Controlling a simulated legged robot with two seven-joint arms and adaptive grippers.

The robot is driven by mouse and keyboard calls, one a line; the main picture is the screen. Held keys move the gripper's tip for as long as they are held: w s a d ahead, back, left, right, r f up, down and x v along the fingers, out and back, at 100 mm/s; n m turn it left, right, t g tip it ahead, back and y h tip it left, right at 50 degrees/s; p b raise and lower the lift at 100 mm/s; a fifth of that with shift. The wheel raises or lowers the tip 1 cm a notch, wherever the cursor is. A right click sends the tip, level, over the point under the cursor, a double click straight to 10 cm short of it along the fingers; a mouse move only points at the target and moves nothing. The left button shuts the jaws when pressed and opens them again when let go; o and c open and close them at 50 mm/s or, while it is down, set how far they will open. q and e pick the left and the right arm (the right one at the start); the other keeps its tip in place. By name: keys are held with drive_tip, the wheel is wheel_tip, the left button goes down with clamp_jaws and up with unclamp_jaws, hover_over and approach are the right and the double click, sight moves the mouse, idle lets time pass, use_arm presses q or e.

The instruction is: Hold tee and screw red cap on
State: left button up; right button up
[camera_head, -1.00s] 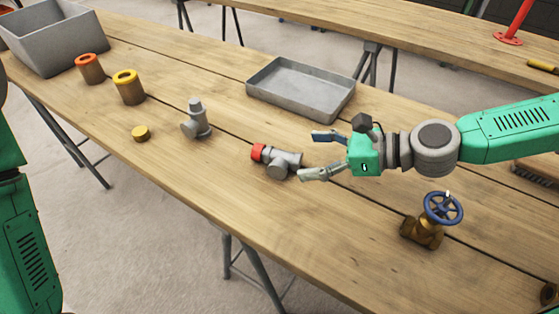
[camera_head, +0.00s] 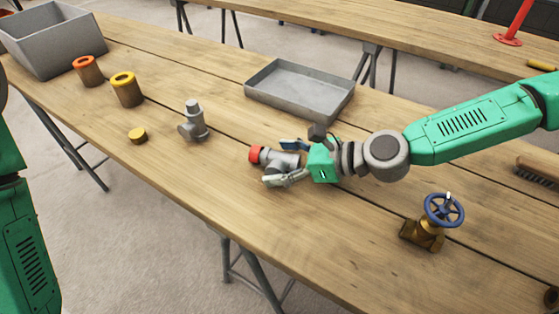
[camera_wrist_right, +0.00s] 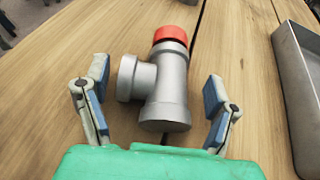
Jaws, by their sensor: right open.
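A grey tee lies on the wooden table with a red cap at its far end. In the right wrist view the tee (camera_wrist_right: 167,88) lies between the open fingers of my right gripper (camera_wrist_right: 158,100), with a gap on each side. The red cap (camera_wrist_right: 171,35) sits on the tee's end pointing away from me; how tightly cannot be told. In the head view my right gripper (camera_head: 284,162) straddles the tee (camera_head: 287,159), partly hiding it, and the red cap (camera_head: 255,154) shows at its left end. My left gripper is out of view.
A second grey tee (camera_head: 193,122) stands upright, with a yellow cap (camera_head: 138,135) near it. A grey tray (camera_head: 300,107) is behind, and a valve with a blue handwheel (camera_head: 443,210) is at right. Orange and yellow-topped cylinders (camera_head: 126,91) and a grey bin (camera_head: 75,47) are at left.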

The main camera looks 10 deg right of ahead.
sight(278, 157)
drive_tip(key=shift+a, duration=0.25)
drive_tip(key=c, duration=1.6)
drive_tip(key=shift+d, duration=0.1)
drive_tip(key=shift+r, duration=0.15)
wheel_tip(278, 157, up, 10)
drive_tip(key=shift+f+p, duration=0.1)
drive_tip(key=shift+p, duration=1.1)
